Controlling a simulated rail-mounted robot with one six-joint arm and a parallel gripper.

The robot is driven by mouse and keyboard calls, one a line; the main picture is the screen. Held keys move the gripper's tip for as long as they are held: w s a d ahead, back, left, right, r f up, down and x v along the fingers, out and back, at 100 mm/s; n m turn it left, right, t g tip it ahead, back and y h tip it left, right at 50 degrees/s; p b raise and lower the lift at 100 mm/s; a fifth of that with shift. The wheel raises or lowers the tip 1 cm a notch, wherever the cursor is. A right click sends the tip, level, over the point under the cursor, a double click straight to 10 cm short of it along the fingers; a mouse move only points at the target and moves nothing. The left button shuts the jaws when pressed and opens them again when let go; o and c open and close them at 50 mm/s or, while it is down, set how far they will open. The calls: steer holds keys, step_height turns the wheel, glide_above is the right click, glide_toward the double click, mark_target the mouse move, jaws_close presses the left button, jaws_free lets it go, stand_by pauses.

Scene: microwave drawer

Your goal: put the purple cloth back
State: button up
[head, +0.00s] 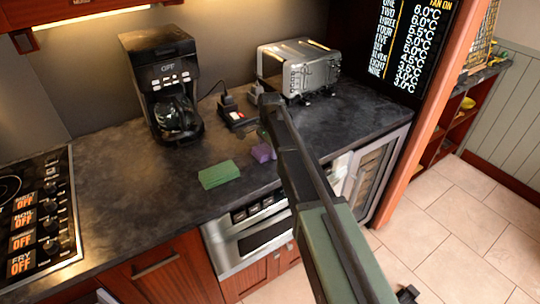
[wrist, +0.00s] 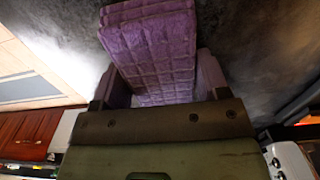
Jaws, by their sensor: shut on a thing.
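The purple cloth (head: 262,152) is a folded, quilted block over the dark counter (head: 120,190), just left of my arm in the head view. In the wrist view the purple cloth (wrist: 150,45) sits between the two fingers of my gripper (wrist: 160,75), which is shut on it. In the head view my forearm hides most of the gripper. I cannot tell whether the cloth touches the counter. A green folded cloth (head: 219,175) lies on the counter to the left of the purple one.
A coffee maker (head: 165,85) stands at the back left and a silver toaster oven (head: 300,68) at the back right. A small dark device (head: 235,113) lies between them. A stove (head: 40,220) is at far left. A steel-fronted drawer (head: 255,235) is below the counter edge.

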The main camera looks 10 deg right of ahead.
steer(key=shift+r, duration=0.15)
steer(key=shift+f, duration=0.25)
steer(key=o, duration=1)
steer(key=shift+o, duration=0.2)
step_height(320, 180, up, 13)
steer(key=p, duration=1.3)
steer(key=s+n, duration=1.3)
steer(key=s, duration=1.4)
steer(key=shift+f+n+b, duration=0.25)
steer(key=shift+n+b, duration=0.1)
steer(key=shift+n, duration=0.05)
step_height(320, 180, down, 3)
steer(key=b, duration=0.2)
steer(key=shift+w+r+b, duration=0.1)
steer(key=shift+r+b, duration=0.05)
steer(key=shift+b, duration=0.2)
